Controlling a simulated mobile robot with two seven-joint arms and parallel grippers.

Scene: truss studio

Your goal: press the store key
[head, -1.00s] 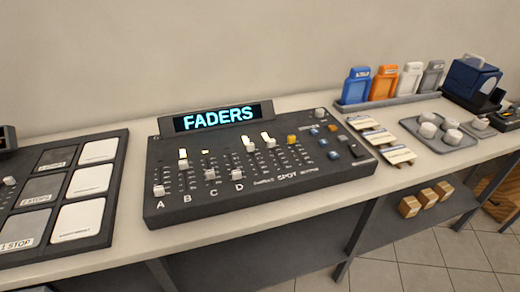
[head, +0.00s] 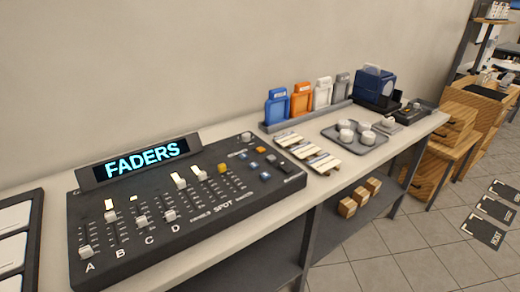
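The dark fader console (head: 190,235) stands on the long counter in the left half of the head view. Its tilted display (head: 143,158) reads FADERS. Pale fader caps stand at different heights above the letters A, B, C and D. At the console's right end are small blue keys (head: 271,159), a pale knob (head: 246,137), an orange cap (head: 222,169) and a dark block (head: 287,167). The key labels are too small to read, so I cannot tell which one is the store key. Neither of my grippers is in view.
Flat pale-topped pieces (head: 322,163) lie right of the console. Behind them, blue, orange, white and grey holders (head: 301,100) stand in a rack. A grey tray (head: 375,150) holds several pale round pieces. Tiled floor (head: 430,235) is open at right.

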